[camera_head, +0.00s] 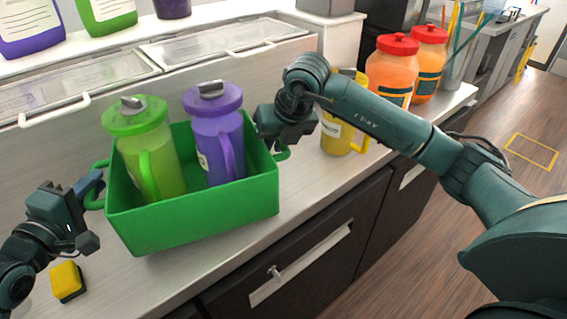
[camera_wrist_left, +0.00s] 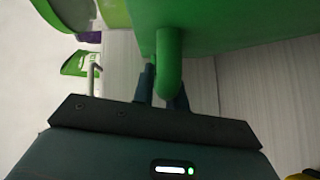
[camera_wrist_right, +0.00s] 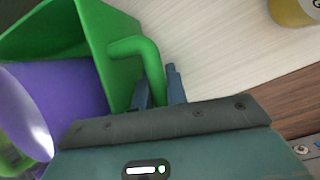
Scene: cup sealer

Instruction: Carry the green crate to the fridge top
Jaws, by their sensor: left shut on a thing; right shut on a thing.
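The green crate (camera_head: 200,222) is on or just above the counter; I cannot tell which. It holds a green pitcher (camera_head: 150,150) and a purple pitcher (camera_head: 214,140), both upright. My left gripper (camera_head: 92,190) is shut on the crate's left handle, and the left wrist view shows its fingers on either side of that handle (camera_wrist_left: 169,65). My right gripper (camera_head: 277,145) is shut on the crate's right handle, and the right wrist view shows this handle (camera_wrist_right: 146,62) between its fingers. The fridge top is probably the raised white ledge (camera_head: 215,20) behind the lidded bins.
Clear lidded bins (camera_head: 220,42) lie behind the crate. Purple and green bottles (camera_head: 105,15) stand on the ledge at the back left. A yellow pitcher (camera_head: 338,135) and orange jars (camera_head: 392,70) stand to the right. A yellow sponge (camera_head: 66,279) lies at the front left.

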